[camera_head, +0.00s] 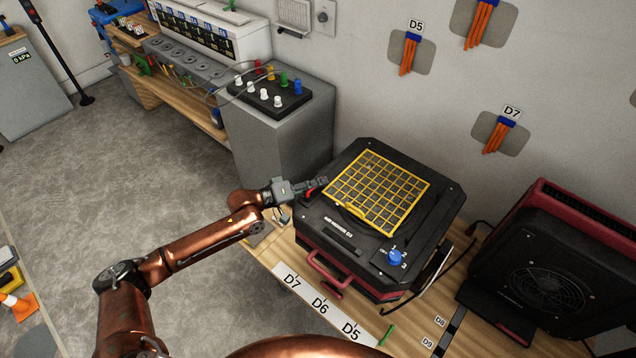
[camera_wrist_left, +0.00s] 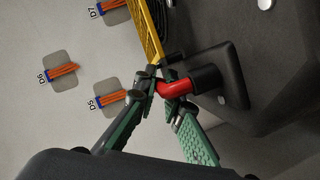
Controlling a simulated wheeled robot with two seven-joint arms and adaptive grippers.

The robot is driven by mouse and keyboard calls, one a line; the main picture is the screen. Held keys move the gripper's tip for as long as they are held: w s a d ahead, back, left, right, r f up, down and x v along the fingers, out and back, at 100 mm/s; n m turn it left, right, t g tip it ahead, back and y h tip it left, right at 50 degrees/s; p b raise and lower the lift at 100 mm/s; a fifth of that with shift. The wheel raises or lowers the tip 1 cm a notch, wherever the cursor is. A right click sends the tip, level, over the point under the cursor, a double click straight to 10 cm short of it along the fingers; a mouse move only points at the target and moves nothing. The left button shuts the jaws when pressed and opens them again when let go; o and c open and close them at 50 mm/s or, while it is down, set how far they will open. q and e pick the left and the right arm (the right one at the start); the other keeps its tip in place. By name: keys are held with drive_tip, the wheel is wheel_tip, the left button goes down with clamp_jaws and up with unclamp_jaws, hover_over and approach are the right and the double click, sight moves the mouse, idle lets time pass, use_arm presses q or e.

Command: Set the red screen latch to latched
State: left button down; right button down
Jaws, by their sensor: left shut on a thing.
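The red screen latch (camera_wrist_left: 174,88) is a short bent red lever coming out of a black round mount on the machine, beside the yellow screen's edge. In the head view the latch (camera_head: 310,195) shows as a small red bit at the left side of the black machine (camera_head: 437,205). My left gripper (camera_head: 318,185) reaches it from the left. In the left wrist view my left gripper (camera_wrist_left: 163,95) is shut on the latch, its two green-padded fingers on either side of the red lever. The yellow grid screen (camera_head: 377,192) lies on top of the machine. My right gripper is out of view.
A blue knob (camera_head: 395,257) is at the machine's front right corner, and a red handle (camera_head: 326,272) on its front. A dark red fan unit (camera_head: 560,262) stands to the right. A grey cabinet (camera_head: 282,135) with coloured knobs stands behind left.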

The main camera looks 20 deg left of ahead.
use_arm(q)
drive_tip(key=c, duration=2.3)
unclamp_jaws()
drive_tip(key=shift+f, duration=0.1)
drive_tip(key=v, duration=1)
drive_tip(key=shift+v, duration=0.95)
drive_tip(key=shift+c, duration=0.5)
